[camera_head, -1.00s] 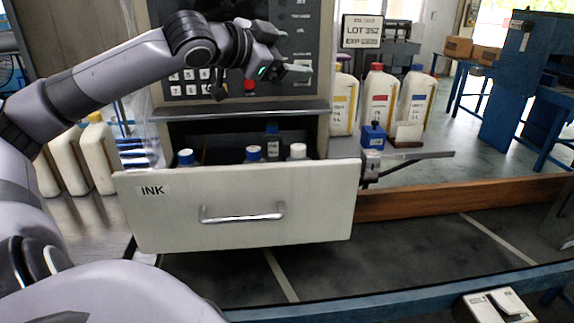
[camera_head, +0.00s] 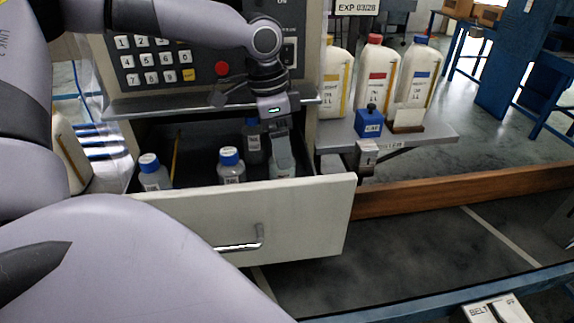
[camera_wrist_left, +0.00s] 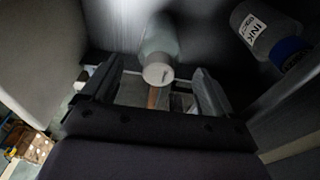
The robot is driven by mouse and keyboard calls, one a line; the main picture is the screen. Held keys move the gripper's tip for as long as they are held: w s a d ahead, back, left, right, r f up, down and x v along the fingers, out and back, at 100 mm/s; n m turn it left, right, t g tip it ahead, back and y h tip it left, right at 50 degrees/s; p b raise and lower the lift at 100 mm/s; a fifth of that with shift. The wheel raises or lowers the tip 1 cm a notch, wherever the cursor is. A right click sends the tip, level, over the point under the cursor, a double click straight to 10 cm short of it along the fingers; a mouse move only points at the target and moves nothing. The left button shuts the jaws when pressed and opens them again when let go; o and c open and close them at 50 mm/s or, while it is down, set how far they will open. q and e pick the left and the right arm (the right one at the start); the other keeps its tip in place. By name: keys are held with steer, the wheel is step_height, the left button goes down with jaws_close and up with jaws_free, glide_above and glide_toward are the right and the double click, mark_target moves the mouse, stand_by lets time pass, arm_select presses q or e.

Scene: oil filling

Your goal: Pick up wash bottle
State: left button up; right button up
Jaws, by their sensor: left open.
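The open drawer (camera_head: 300,225) holds several bottles. A pale bottle with a white cap, which I take to be the wash bottle (camera_head: 284,172), is at its right end, mostly hidden by my left gripper (camera_head: 279,150). The left gripper points down over it from above. In the left wrist view the white-capped bottle (camera_wrist_left: 160,62) lies between the two spread fingers of the left gripper (camera_wrist_left: 155,76). The gripper is open, and contact with the bottle cannot be seen. My right gripper is not in view.
Blue-capped bottles (camera_head: 231,168) (camera_head: 152,175) and a dark bottle (camera_head: 254,142) stand in the drawer; the left wrist view shows an INK bottle (camera_wrist_left: 265,32). The keypad panel (camera_head: 155,65) rises behind. White jugs (camera_head: 375,75) and a blue block (camera_head: 369,123) are at right.

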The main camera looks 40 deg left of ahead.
mark_target(282, 172)
arm_select(q)
step_height(282, 172, down, 6)
steer(key=shift+d+r, duration=0.1)
steer(key=shift+r, duration=0.05)
steer(key=shift+d+f, duration=0.1)
steer(key=shift+f, duration=0.35)
steer(key=shift+w, duration=0.1)
steer(key=c, duration=1.2)
